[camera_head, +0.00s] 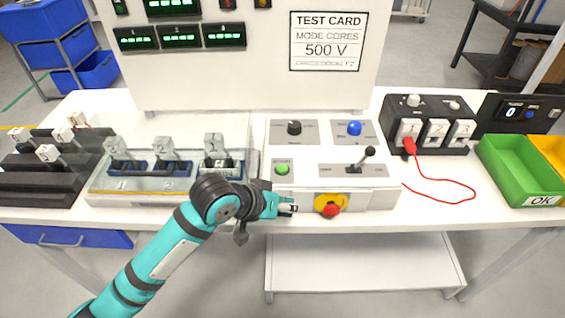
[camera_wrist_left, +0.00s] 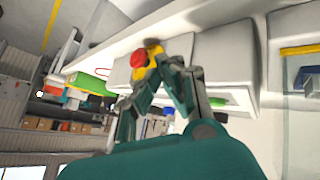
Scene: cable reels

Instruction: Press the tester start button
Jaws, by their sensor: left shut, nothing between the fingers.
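The tester control box (camera_head: 330,180) stands on the bench. A round green button (camera_head: 282,170) sits on a small grey plate at its left front; the plate's lettering is too small to read surely. My left gripper (camera_head: 290,208) is in front of the box's front face, below and slightly right of the green button, apart from it. Its fingers are closed and empty. In the left wrist view the fingers (camera_wrist_left: 162,62) come together close to the red stop knob (camera_wrist_left: 138,59). My right gripper is not in view.
The red stop knob (camera_head: 331,211) on its yellow plate is just right of my left gripper. A lever (camera_head: 363,157), a black knob (camera_head: 294,128) and a blue knob (camera_head: 354,128) are on the box. A clamp fixture (camera_head: 140,185) is at left, a green bin (camera_head: 520,170) at right.

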